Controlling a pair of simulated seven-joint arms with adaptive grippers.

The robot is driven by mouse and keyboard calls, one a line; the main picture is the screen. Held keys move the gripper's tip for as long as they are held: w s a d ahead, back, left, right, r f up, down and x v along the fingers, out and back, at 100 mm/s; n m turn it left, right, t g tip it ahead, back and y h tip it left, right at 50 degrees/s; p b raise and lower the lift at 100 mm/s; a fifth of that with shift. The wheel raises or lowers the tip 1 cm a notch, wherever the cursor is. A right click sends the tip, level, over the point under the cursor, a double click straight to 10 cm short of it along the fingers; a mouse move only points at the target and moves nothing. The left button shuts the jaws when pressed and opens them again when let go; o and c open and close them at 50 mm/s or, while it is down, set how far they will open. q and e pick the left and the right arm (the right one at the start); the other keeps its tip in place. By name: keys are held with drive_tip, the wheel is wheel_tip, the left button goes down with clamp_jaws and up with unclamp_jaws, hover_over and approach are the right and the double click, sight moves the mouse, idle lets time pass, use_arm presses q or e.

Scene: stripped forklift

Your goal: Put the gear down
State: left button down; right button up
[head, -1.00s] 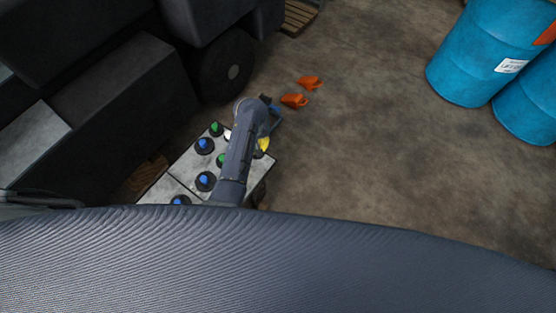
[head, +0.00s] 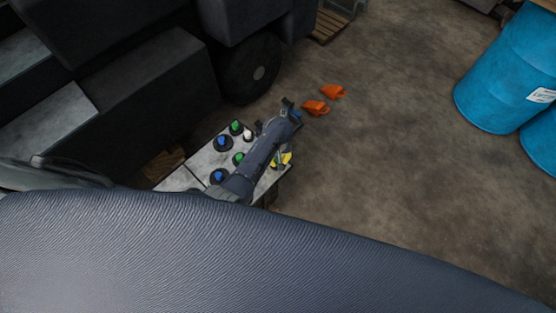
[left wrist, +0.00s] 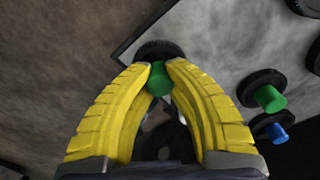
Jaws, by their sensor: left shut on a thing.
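My left gripper (left wrist: 162,70) has yellow fingers and is shut on the green handle (left wrist: 160,84) of a dark toothed gear (left wrist: 158,48). In the left wrist view the gear overlaps the edge of a light grey tabletop; I cannot tell if it touches it. In the head view my left gripper (head: 283,159) is over the table's (head: 200,163) right end, partly behind my arm, and the held gear is not clear there. My right gripper is not in view.
Other dark gears with a green handle (left wrist: 268,98) and a blue handle (left wrist: 277,131) stand nearby on the tabletop. Two orange objects (head: 316,107) lie on the floor beyond. Blue barrels (head: 505,75) stand at the right. A dark forklift (head: 150,80) stands at the left.

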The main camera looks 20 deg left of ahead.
use_arm(q)
drive_tip(key=shift+f, duration=0.2)
drive_tip(key=c, duration=1.4)
unclamp_jaws()
drive_tip(key=shift+r, duration=3.85)
drive_tip(key=shift+d+f, duration=0.1)
